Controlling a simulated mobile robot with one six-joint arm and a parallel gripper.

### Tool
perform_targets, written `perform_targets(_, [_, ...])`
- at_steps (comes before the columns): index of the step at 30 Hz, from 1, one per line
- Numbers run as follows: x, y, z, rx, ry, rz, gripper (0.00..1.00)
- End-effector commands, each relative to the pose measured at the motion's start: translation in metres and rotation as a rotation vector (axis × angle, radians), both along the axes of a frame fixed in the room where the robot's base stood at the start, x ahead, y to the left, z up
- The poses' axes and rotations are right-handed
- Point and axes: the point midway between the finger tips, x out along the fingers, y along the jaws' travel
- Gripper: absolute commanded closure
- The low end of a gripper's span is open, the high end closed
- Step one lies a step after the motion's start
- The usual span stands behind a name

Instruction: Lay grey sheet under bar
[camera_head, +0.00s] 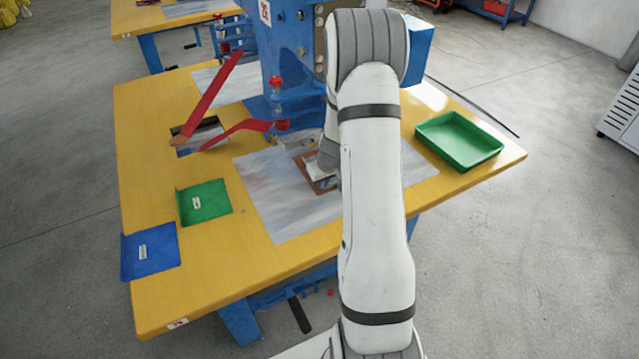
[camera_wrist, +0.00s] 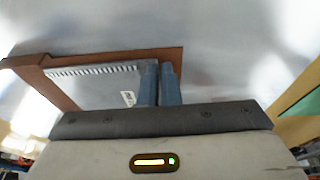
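The grey sheet (camera_wrist: 95,88), with a toothed edge and a small white label, shows in the wrist view. It lies within or just over a brown angled frame (camera_wrist: 40,68) on the bright metal plate. My gripper (camera_wrist: 160,82) has its two blue-grey fingers nearly together at the sheet's right edge, seemingly pinching it. In the head view my gripper (camera_head: 325,172) is low over the brown frame (camera_head: 308,180), beside the blue press, mostly hidden by my arm. I cannot make out the bar clearly in either view.
The blue press (camera_head: 288,50) with red levers (camera_head: 218,90) stands at the table's back. A green tray (camera_head: 458,140) sits at the right. The front metal plate (camera_head: 275,205) is mostly clear.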

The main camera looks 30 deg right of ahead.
Motion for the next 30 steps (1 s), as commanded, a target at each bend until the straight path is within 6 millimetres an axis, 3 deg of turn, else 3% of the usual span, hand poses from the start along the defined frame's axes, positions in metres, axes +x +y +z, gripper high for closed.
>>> perform_targets(2, [0.0, 0.0, 0.0, 0.0, 0.0, 0.0, 1.0])
perform_targets(12, [0.0, 0.0, 0.0, 0.0, 0.0, 0.0, 0.71])
perform_targets(21, [0.0, 0.0, 0.001, 0.0, 0.0, 0.001, 0.71])
perform_targets(30, [0.0, 0.0, 0.015, 0.0, 0.0, 0.0, 0.71])
